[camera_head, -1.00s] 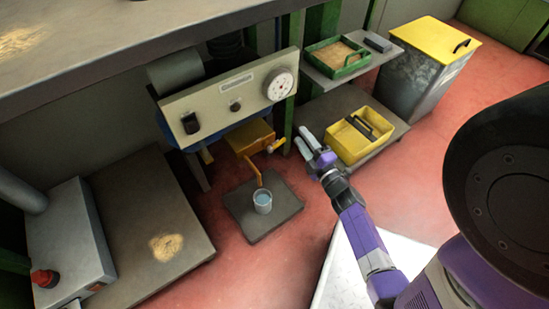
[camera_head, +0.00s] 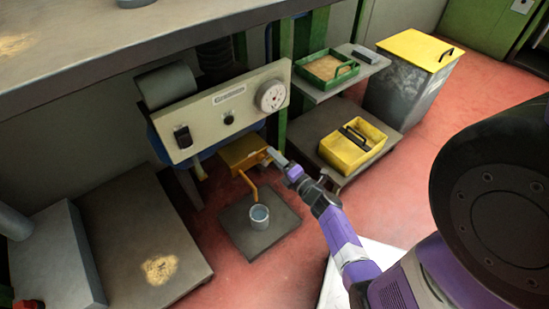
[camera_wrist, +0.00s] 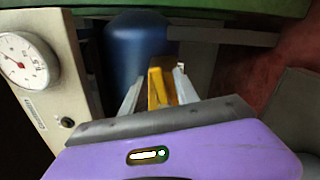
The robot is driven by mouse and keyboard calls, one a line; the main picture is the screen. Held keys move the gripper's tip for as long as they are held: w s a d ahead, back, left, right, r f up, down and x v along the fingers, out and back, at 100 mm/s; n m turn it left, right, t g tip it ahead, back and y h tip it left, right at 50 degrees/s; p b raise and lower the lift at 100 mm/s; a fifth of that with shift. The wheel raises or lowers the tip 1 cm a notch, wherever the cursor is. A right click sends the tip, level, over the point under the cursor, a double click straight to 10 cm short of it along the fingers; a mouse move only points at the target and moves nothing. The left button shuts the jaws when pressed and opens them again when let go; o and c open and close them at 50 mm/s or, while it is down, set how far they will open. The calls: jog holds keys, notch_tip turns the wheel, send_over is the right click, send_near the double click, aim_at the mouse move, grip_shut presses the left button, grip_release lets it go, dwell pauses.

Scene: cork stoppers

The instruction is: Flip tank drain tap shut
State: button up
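The yellow drain tap (camera_head: 250,183) hangs under the panelled machine, with its spout above a beaker of liquid (camera_head: 260,217). A yellow block (camera_head: 241,153) sits behind it. My gripper (camera_head: 273,157) is at the tap's right side, close to its handle end. In the wrist view the gripper (camera_wrist: 157,92) has its two fingers apart, with a yellow part (camera_wrist: 157,82) showing between them. I cannot tell whether the fingers touch it. The blue tank (camera_wrist: 138,45) stands behind. The handle's exact position is partly hidden by the fingers.
The control panel with a dial (camera_head: 222,105) is above and left of my gripper. A low shelf with a yellow tote (camera_head: 350,150) stands to the right, near my forearm. The beaker stands on a dark mat (camera_head: 262,240). Red floor lies open in front.

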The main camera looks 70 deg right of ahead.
jog(key=shift+w+d, duration=0.2)
jog(key=shift+w, duration=0.05)
grip_shut()
jog(key=shift+s+f+m, duration=0.1)
jog(key=shift+f+m, duration=0.2)
jog(key=shift+m, duration=0.55)
jog(key=shift+f+m, duration=0.25)
jog(key=shift+m, duration=0.6)
grip_release()
jog(key=p+v, duration=0.2)
jog(key=v, duration=0.5)
jog(key=shift+s+a, duration=0.2)
jog(key=shift+s, duration=0.1)
